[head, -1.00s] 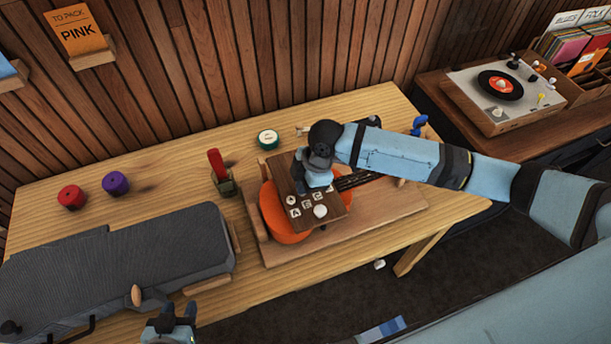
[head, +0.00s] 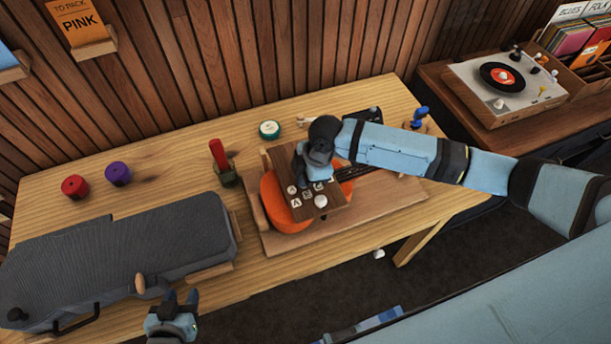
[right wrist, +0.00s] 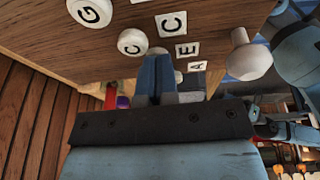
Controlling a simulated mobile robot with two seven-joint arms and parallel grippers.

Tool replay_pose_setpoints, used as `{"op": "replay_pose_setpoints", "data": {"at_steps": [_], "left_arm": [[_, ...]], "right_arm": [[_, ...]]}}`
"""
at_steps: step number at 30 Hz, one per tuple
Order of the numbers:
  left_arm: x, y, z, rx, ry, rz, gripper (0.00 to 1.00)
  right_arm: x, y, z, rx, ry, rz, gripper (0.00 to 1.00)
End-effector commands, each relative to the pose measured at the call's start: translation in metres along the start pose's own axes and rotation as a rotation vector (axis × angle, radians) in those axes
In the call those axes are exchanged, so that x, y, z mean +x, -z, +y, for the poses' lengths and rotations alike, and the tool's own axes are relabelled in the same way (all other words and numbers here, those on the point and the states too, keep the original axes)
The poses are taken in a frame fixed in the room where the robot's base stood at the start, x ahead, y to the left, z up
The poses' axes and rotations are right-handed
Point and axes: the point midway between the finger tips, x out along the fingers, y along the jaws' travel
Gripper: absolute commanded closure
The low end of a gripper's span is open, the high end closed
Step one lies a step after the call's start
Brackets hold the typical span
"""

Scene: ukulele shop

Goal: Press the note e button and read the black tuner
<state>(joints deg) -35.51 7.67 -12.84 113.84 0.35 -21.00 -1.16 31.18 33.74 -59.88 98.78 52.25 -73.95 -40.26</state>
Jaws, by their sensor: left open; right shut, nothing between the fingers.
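A dark wooden panel (head: 325,208) with white buttons and letter labels lies over an orange ukulele body (head: 270,205). In the right wrist view, the E label (right wrist: 187,50) sits between the C label (right wrist: 171,25) and the A label (right wrist: 197,67). My right gripper (right wrist: 157,70) is shut and empty, its tips at a white button (right wrist: 157,51) near the E label; I cannot tell whether it is pressed. A dark object (head: 374,113), perhaps the black tuner, shows partly behind my right arm; no reading is legible. My left gripper (head: 178,310) is open and empty.
A grey case (head: 120,260) lies at the table's left front. Red (head: 74,186) and purple (head: 118,173) spools, a red-handled item (head: 217,153), a green-white round item (head: 269,130) and a blue item (head: 420,117) stand around.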

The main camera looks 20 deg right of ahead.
Motion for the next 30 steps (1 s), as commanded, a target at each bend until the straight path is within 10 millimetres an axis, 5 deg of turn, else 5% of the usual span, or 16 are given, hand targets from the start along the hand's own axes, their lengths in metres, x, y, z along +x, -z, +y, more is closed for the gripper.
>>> {"op": "replay_pose_setpoints", "data": {"at_steps": [8,9,19,30], "left_arm": [[-0.027,0.041,-0.006,-0.006,0.019,0.006,0.57],[-0.019,0.028,-0.006,-0.013,0.022,0.007,0.57],[-0.014,0.012,-0.001,-0.013,0.013,-0.004,0.57],[-0.011,0.014,-0.006,0.007,0.012,0.0,0.57]], "right_arm": [[-0.043,0.017,-0.003,0.004,0.003,0.0,1.0],[-0.045,0.013,-0.002,0.004,-0.002,0.0,1.0],[-0.115,0.013,-0.001,0.003,-0.003,0.0,1.0],[-0.134,0.013,-0.002,0.004,-0.001,0.0,1.0]]}}
